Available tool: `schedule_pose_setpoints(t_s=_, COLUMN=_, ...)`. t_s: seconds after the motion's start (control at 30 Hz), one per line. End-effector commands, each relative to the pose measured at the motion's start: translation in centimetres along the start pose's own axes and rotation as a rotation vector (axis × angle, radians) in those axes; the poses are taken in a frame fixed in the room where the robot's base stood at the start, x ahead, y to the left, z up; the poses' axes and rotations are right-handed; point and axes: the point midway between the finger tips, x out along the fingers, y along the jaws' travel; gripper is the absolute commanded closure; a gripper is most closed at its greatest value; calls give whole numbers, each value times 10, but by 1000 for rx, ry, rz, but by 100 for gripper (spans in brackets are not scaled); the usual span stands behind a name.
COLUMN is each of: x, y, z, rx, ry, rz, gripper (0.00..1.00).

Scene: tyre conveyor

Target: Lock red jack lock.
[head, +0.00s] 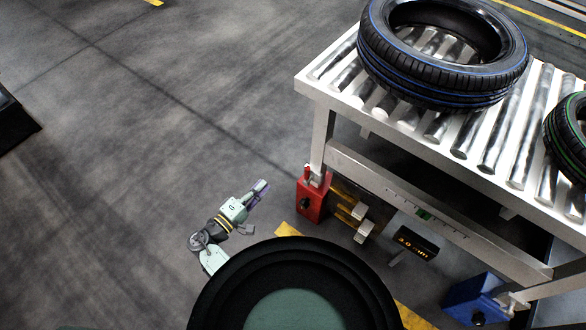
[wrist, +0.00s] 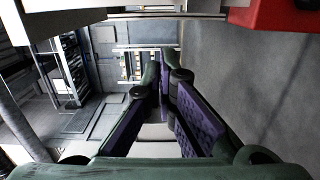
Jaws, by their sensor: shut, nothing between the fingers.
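The red jack lock (head: 314,203) is a red block at the foot of the conveyor's near left leg, with a dark round knob on its face and a small red piece on top. In the wrist view, part of the red block (wrist: 283,14) shows at the top right corner. My gripper (head: 264,184) is to the left of the red block in the head view, apart from it. In the wrist view my gripper (wrist: 165,62) has its purple-padded fingers together at the tips, with nothing between them.
The roller conveyor (head: 318,88) carries a blue-striped tyre (head: 430,75) and a green-striped tyre (head: 567,140). Under it are a small display (head: 416,241) with orange digits, a yellow-marked block (head: 348,207) and a blue jack (head: 475,303).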

Motion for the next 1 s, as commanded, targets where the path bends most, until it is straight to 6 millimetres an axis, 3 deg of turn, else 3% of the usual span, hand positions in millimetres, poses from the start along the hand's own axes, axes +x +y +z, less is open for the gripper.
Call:
schedule_pose_setpoints(t_s=0.27, x=21, y=1, z=0, rx=2, ry=-4, rz=-1, gripper=100)
schedule_pose_setpoints(t_s=0.67, x=104, y=0, z=0, rx=2, ry=-3, rz=-2, gripper=100)
schedule_pose_setpoints(t_s=0.8, x=106, y=3, z=24, rx=-2, ry=-1, rz=-4, gripper=100)
schedule_pose_setpoints(t_s=1.0, x=110, y=1, z=37, rx=1, ry=0, rz=-2, gripper=100)
